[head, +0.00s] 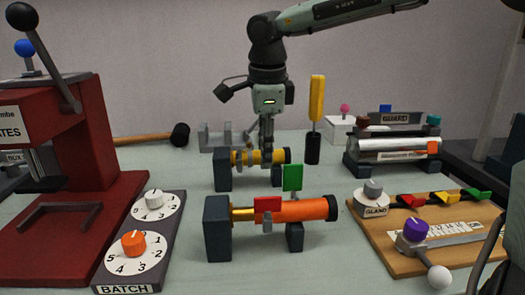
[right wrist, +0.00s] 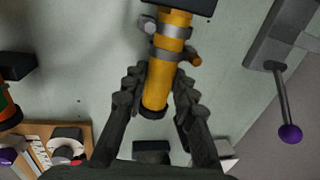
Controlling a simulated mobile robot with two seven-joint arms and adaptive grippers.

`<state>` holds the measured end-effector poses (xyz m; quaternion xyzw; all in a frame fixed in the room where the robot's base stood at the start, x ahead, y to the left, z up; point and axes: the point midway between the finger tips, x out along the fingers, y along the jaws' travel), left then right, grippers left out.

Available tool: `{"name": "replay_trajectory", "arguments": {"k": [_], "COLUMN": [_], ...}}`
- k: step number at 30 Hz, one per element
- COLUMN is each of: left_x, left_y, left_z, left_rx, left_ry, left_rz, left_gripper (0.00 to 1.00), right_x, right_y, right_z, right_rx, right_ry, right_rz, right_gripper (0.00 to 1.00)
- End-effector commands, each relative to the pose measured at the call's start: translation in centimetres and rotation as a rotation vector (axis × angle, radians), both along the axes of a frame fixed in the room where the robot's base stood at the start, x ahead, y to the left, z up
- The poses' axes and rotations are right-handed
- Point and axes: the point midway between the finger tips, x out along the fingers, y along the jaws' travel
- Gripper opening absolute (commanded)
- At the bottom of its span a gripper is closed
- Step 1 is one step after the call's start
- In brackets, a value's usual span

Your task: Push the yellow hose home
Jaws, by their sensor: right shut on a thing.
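The yellow hose (head: 250,157) lies level across dark stand blocks (head: 222,170) in the middle of the table. In the right wrist view the yellow hose (right wrist: 158,88) runs from a dark block at the top down between my fingers, with grey bands around it. My right gripper (head: 267,158) comes down from above in the head view and is shut around the hose near its free end. In the wrist view its fingers (right wrist: 157,92) lie on both sides of the hose. The hose's seat at the block is partly hidden. My left gripper is not in view.
An orange hose (head: 300,210) with red and green tabs sits on a stand in front. A red press (head: 60,180) and dial panel (head: 145,235) stand left. A yellow-handled tool (head: 317,98) stands upright close right. A wooden board (head: 430,240) lies right.

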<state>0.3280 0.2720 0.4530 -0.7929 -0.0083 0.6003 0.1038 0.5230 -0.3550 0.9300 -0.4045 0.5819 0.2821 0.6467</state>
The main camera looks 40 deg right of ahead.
Motion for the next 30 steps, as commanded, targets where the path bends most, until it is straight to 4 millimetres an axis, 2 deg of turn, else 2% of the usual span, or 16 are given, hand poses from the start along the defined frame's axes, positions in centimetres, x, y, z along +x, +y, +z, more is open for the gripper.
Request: {"name": "replay_trajectory", "arguments": {"k": [5,6,11,19,22,26,30], "left_x": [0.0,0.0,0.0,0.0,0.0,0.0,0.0], "left_y": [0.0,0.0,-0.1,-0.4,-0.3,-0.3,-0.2], "left_z": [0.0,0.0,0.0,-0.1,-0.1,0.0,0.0], "left_rx": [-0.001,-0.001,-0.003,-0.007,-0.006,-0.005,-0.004], "left_ry": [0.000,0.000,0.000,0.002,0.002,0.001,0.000], "left_rz": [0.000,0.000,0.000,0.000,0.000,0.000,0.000], "left_gripper": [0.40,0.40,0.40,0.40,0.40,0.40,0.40], "right_x": [0.3,0.3,0.2,0.1,0.1,-0.2,-0.7], "right_y": [0.5,0.5,0.4,0.3,0.3,0.5,0.8], "right_z": [0.3,0.3,0.2,0.1,0.7,2.7,5.6], "right_rx": [0.011,0.011,0.009,0.006,0.006,0.005,0.006], "right_ry": [-0.013,-0.013,-0.009,-0.006,-0.007,-0.011,-0.011], "right_rz": [0.005,0.005,0.004,0.003,0.002,0.002,0.002], "right_gripper": [0.00,0.29,0.48,0.48,0.48,0.48,0.48]}}
